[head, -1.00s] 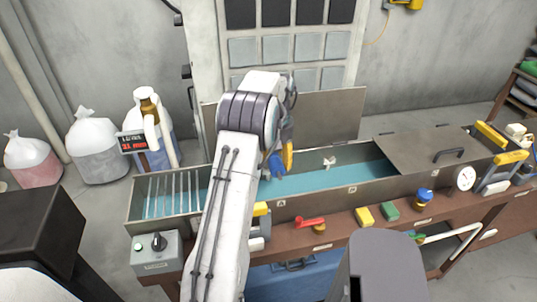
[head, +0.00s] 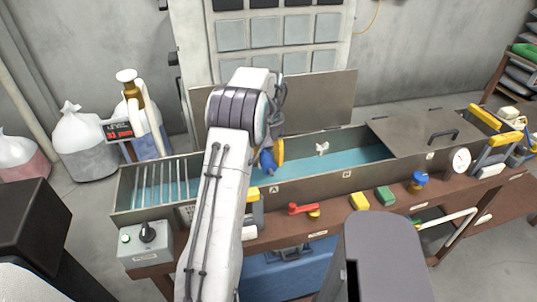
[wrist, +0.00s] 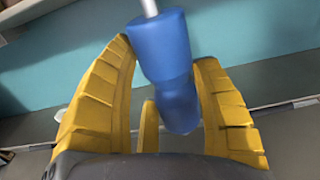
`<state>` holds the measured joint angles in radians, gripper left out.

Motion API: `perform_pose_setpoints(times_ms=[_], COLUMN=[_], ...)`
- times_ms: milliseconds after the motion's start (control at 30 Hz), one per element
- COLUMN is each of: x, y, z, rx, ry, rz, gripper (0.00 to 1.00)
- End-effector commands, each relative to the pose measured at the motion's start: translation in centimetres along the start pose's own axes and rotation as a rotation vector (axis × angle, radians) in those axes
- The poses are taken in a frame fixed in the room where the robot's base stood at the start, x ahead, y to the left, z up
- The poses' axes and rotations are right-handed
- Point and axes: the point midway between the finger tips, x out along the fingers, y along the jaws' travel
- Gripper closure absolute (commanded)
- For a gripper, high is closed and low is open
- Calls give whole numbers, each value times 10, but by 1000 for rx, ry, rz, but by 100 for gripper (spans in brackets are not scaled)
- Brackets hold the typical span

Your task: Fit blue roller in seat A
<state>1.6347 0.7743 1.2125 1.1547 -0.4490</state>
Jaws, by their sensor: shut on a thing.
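The blue roller (wrist: 165,50) is between the yellow fingers of my gripper (wrist: 166,62) in the wrist view. It is waisted, with a pale metal shaft at its upper end. In the head view the blue roller (head: 267,161) hangs tilted over the left-middle part of the long metal tank (head: 330,184). My gripper (head: 274,154) is shut on it, partly hidden by my arm. A tag reading A (head: 274,189) is on the tank's front wall, just below the roller. The seat itself cannot be made out, and I see no contact between roller and tank.
Teal liquid (head: 345,160) fills the tank, with a white fitting (head: 322,148) in it. A metal lid (head: 415,135) covers its right part. A red handle (head: 303,209), yellow block (head: 359,201) and green block (head: 385,196) lie on the front ledge.

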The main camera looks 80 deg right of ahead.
Motion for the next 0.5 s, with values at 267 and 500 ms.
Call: perform_pose_setpoints(times_ms=[267, 500], x=[20, 34], y=[0, 0], z=[0, 0], rx=[0, 0], ry=[1, 0], rz=[0, 0], gripper=[77, 77])
